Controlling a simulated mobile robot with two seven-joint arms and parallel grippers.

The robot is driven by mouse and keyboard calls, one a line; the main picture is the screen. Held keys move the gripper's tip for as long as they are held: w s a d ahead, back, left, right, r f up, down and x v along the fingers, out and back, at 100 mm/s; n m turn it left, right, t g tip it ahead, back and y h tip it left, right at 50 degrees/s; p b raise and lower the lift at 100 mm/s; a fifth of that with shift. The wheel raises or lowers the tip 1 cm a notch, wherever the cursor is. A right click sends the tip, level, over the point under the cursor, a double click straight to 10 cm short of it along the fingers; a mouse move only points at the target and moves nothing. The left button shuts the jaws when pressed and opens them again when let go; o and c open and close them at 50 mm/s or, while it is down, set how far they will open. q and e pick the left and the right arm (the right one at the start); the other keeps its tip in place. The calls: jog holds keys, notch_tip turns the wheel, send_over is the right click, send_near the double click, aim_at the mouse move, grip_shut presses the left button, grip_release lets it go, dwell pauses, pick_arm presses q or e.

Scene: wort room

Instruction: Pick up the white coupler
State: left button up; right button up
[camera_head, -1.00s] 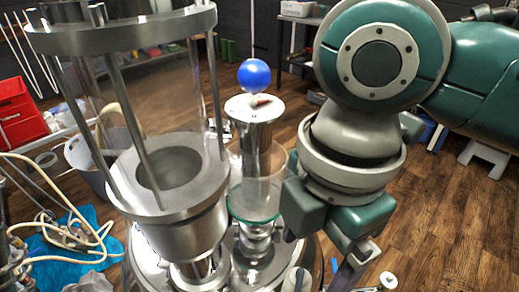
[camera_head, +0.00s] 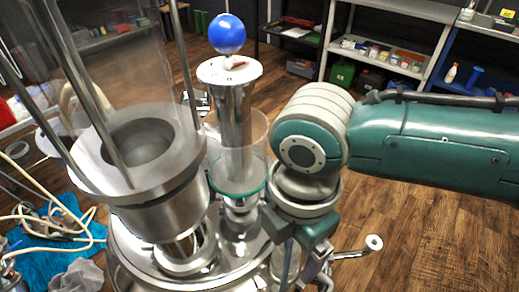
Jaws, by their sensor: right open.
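A small white round piece (camera_head: 374,242) sits at the end of a thin metal arm at the right side of the steel vessel; I cannot tell whether it is the white coupler. No other piece shows clearly as the coupler. My right gripper (camera_head: 303,268) points down over the right rim of the vessel, left of the white piece and apart from it. Its fingers are open, and their tips are partly lost near the bottom edge. I see nothing held between them. My left gripper is not in view.
Hoses (camera_head: 45,235) lie on a blue cloth (camera_head: 70,210) at left. Wooden floor (camera_head: 430,235) is open at right.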

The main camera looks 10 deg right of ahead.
jog(key=shift+c, duration=0.2)
grip_shut()
dwell(0.5)
